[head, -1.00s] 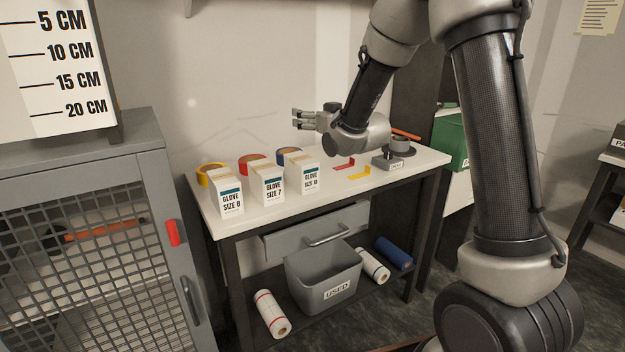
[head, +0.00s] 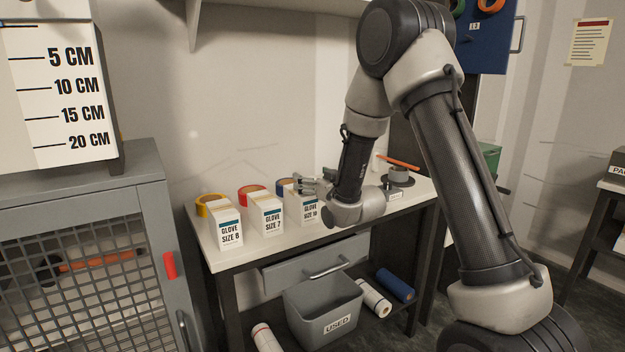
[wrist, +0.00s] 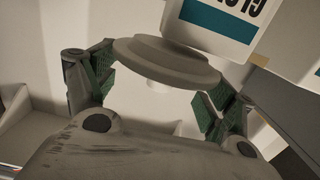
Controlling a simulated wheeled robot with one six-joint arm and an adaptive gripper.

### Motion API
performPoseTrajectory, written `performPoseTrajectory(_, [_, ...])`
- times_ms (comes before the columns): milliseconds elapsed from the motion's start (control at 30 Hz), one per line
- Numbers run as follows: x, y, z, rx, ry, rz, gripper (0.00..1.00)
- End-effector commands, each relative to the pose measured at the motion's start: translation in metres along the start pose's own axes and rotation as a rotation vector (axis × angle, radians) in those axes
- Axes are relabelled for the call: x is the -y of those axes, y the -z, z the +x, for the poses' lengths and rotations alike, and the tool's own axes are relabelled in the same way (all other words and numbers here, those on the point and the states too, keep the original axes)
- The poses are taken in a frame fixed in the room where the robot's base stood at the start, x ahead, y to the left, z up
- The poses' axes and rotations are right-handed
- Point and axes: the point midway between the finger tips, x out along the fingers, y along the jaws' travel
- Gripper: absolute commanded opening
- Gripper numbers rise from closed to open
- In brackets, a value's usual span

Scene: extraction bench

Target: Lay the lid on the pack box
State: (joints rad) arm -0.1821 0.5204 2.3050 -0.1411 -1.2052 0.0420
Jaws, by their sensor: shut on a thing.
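In the head view the disc cannot be made out. A grey box (head: 618,165) with a cut-off label starting "PA" is at the right edge. It may be the pack box; its top is only partly visible.
The white bench (head: 260,250) carries several glove boxes, with yellow (head: 203,208), red and blue tape rolls behind. A dark round item with a grey top (head: 398,177) stands at its right. A grey used bin (head: 324,312) is below. A mesh cabinet (head: 85,270) stands left.

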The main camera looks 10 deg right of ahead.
Motion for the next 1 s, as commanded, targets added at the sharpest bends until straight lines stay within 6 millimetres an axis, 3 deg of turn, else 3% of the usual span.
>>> performPoseTrajectory(167, [0.0, -0.006, 0.0, 0.002, 0.0, 0.0, 0.67])
performPoseTrajectory(200, [0.0, -0.007, 0.0, 0.001, 0.0, 0.0, 0.85])
performPoseTrajectory(300, [0.0, -0.006, 0.0, 0.001, 0.0, 0.0, 1.0])
performPoseTrajectory(1000, [0.0, 0.004, 0.004, 0.0, 0.0, 0.0, 1.0])
